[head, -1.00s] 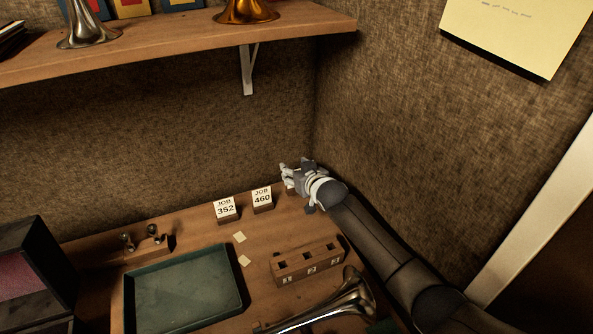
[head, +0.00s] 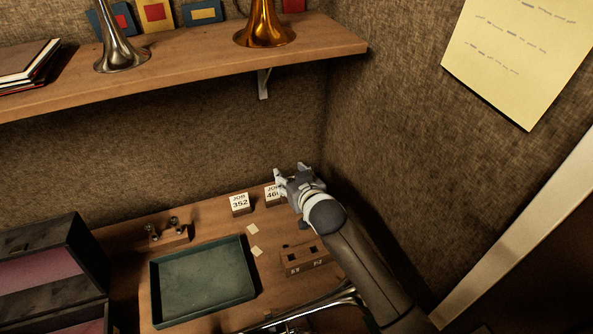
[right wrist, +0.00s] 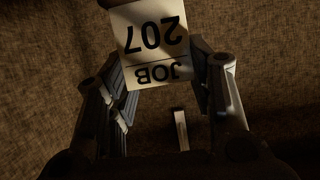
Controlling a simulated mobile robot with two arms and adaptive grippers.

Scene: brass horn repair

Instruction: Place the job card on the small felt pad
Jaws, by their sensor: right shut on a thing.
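The job card marked JOB 207 (right wrist: 150,42) shows upside down in the right wrist view, between the fingers of my right gripper (right wrist: 165,70). The gripper is shut on it. In the head view my right gripper (head: 281,182) is above the back of the bench, in front of the JOB 460 card (head: 271,194), partly hiding it; the held card cannot be made out there. Two small pale squares (head: 254,229) (head: 257,251) lie on the bench beside the green tray; I cannot tell whether either is the felt pad. My left gripper is not in view.
The JOB 352 card (head: 240,203) stands in a wooden base. A green tray (head: 153,290), a slotted wooden block (head: 300,259) and a silver horn (head: 330,299) crowd the bench. A dark open case (head: 45,245) is at left. A shelf (head: 190,62) overhangs the back.

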